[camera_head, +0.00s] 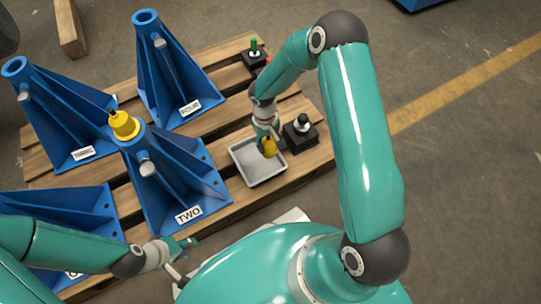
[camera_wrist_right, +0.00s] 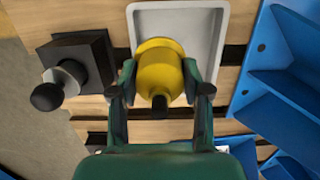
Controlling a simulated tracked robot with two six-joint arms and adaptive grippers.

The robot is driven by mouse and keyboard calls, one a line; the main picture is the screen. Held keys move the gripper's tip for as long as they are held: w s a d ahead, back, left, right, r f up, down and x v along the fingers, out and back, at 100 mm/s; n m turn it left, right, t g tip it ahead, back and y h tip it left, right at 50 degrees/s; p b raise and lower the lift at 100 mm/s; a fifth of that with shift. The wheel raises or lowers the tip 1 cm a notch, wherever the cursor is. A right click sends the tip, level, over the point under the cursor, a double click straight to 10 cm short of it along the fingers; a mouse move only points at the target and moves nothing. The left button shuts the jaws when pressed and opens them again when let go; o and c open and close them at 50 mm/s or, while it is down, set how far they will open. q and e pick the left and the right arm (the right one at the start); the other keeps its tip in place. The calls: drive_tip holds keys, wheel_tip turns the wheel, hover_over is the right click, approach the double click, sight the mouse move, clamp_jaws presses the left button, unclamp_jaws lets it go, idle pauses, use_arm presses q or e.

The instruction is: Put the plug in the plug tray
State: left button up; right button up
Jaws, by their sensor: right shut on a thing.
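My right gripper (camera_head: 268,145) is shut on a yellow plug (camera_head: 268,149) and holds it over the grey plug tray (camera_head: 262,173). In the right wrist view the plug (camera_wrist_right: 160,68) sits between the two fingers, a dark stub facing the camera. The tray (camera_wrist_right: 187,20) lies behind it there; I cannot tell the exact height between them. The visible tray floor is empty. My left gripper (camera_head: 184,258) is open and empty near the pallet's front edge, below the stand marked TWO.
Blue stands marked TWO (camera_head: 165,190), THREE (camera_head: 60,120) and FOUR (camera_head: 170,80) stand on the wooden pallet. A black block with a round knob (camera_head: 300,132) is close beside the tray; another black block (camera_head: 255,62) is farther back.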

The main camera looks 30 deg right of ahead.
wheel_tip(320, 180, down, 9)
drive_tip(key=b, duration=0.2)
drive_tip(key=shift+r+b, duration=0.15)
drive_tip(key=shift+b, duration=0.15)
drive_tip(key=o, duration=1.2)
drive_tip(key=shift+r, duration=0.4)
drive_tip(key=r+p, duration=0.1)
drive_tip(key=r, duration=0.2)
drive_tip(key=w+r+p, duration=0.1)
drive_tip(key=r+p, duration=0.1)
drive_tip(key=r, duration=0.2)
drive_tip(key=r+p, duration=0.1)
drive_tip(key=r, duration=0.2)
drive_tip(key=shift+w+r+p, duration=0.2)
drive_tip(key=shift+r+p, duration=0.2)
drive_tip(key=s+a+f+m+t+y, duration=0.1)
drive_tip(key=s+a+f+t+y, duration=0.1)
drive_tip(key=s+a, duration=1)
drive_tip(key=s+f+y, duration=0.1)
drive_tip(key=s+y, duration=0.1)
drive_tip(key=s, duration=0.2)
drive_tip(key=shift+s+a, duration=0.2)
drive_tip(key=shift+s, duration=0.05)
